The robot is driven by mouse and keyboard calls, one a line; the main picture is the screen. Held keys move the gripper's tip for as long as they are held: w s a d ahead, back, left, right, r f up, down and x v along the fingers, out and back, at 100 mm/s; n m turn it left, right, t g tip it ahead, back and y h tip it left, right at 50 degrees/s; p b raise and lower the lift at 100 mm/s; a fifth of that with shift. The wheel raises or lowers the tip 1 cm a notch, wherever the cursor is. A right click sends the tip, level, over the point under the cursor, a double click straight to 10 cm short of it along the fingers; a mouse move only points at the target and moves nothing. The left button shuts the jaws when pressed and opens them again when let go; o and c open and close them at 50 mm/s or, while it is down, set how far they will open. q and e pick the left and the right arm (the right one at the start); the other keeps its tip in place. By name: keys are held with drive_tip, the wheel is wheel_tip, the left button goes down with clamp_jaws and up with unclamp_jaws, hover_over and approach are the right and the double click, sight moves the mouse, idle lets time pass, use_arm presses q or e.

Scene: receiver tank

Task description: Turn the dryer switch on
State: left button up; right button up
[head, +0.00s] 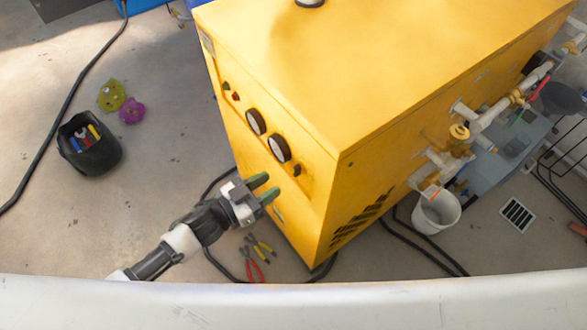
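The dryer is a large yellow box (380,60) in the middle of the head view. Its left-facing panel carries two round white gauges, an upper one (255,121) and a lower one (279,148). A small dark knob or switch (297,170) sits to the right of the lower gauge. Its setting is too small to read. Two more small controls (231,91) are near the panel's upper left. My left gripper (265,188) is in front of the panel, left of and below the small dark knob. Its green-tipped fingers are apart with nothing between them. My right gripper is out of view.
Pipes and brass valves (459,132) stick out of the box's right side above a white bucket (436,212). Pliers (256,262) lie on the floor below my gripper. A black tool bucket (90,146) stands at left. Dark hoses cross the floor.

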sight(294, 169)
use_arm(q)
drive_tip(key=x, duration=0.8)
drive_tip(key=shift+p, duration=0.35)
clamp_jaws()
